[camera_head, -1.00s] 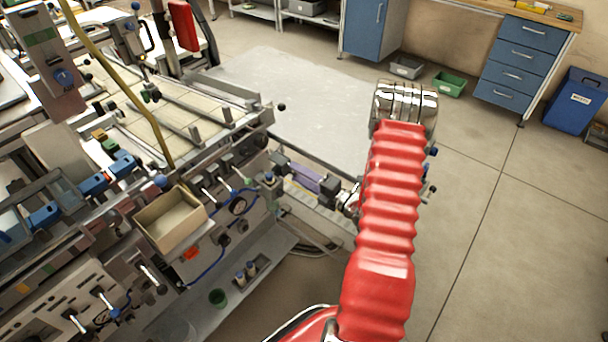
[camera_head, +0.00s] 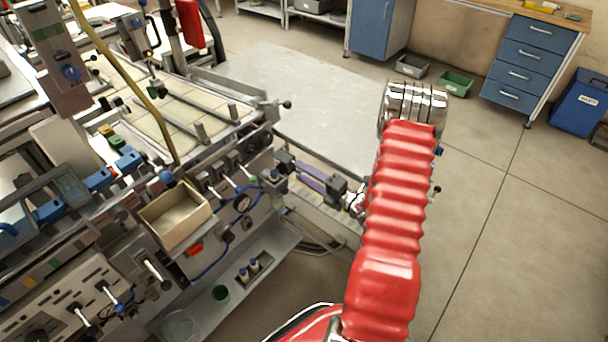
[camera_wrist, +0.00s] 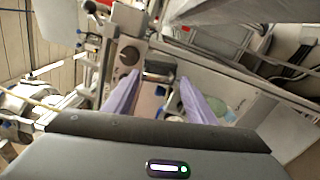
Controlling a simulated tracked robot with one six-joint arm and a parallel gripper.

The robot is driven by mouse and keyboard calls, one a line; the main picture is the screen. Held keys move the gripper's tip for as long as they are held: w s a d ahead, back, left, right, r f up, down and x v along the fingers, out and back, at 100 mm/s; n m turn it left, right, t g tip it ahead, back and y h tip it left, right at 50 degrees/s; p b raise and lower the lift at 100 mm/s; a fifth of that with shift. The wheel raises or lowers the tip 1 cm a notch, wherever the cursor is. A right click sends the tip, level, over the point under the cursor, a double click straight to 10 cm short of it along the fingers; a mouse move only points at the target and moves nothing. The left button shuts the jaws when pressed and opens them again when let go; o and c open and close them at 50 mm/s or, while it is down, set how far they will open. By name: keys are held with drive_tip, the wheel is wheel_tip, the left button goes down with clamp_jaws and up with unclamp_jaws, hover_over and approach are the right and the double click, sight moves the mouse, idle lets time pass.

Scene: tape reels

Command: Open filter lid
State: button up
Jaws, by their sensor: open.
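My gripper (camera_head: 297,170) has purple fingers and sits low at the right end of the machine (camera_head: 225,165), pointing left toward it. In the wrist view, the two fingers of my gripper (camera_wrist: 158,82) are spread apart with a gap between them. A dark block (camera_wrist: 159,69) shows in line with that gap, just beyond the fingertips. A round dark knob (camera_wrist: 129,56) is beside it to the left. I cannot tell which part is the filter lid, or whether a finger touches anything. My red sleeved arm hides part of the floor behind it.
An open beige box (camera_head: 174,215) is fixed on the machine's front. Grey and green bins (camera_head: 455,84) lie near the blue cabinets.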

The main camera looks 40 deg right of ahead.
drive_tip(key=v, duration=1.3)
drive_tip(key=shift+d+f, duration=0.1)
idle(0.4)
